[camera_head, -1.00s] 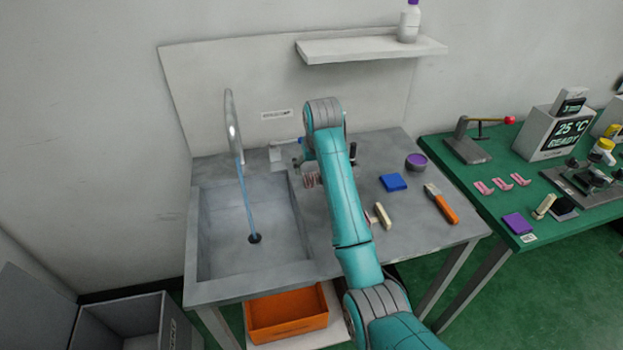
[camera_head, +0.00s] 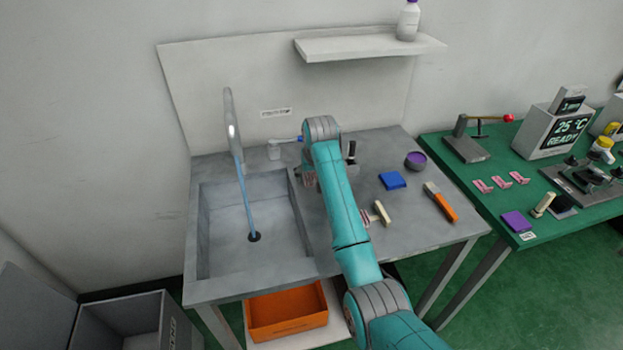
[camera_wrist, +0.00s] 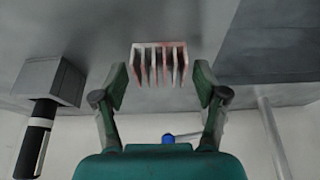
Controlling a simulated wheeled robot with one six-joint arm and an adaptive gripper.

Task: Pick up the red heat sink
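The red heat sink (camera_wrist: 158,63), a small pale block with reddish fins, shows in the upper middle of the wrist view. In the head view only a bit of it (camera_head: 309,180) shows on the grey sink bench (camera_head: 410,235), beside the basin; my arm hides the rest. My gripper (camera_wrist: 160,77) is open, with one finger on each side of the heat sink in the picture. Gaps show between the fingers and the heat sink. How far its tips are above the bench I cannot tell.
A grey block with a black handle (camera_wrist: 37,138) stands left in the wrist view. A blue-tipped lever (camera_head: 290,141) is behind. The basin (camera_head: 222,215) with running water is left. A blue block (camera_head: 393,181), purple bowl (camera_head: 416,161) and orange-handled tool (camera_head: 441,205) lie right.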

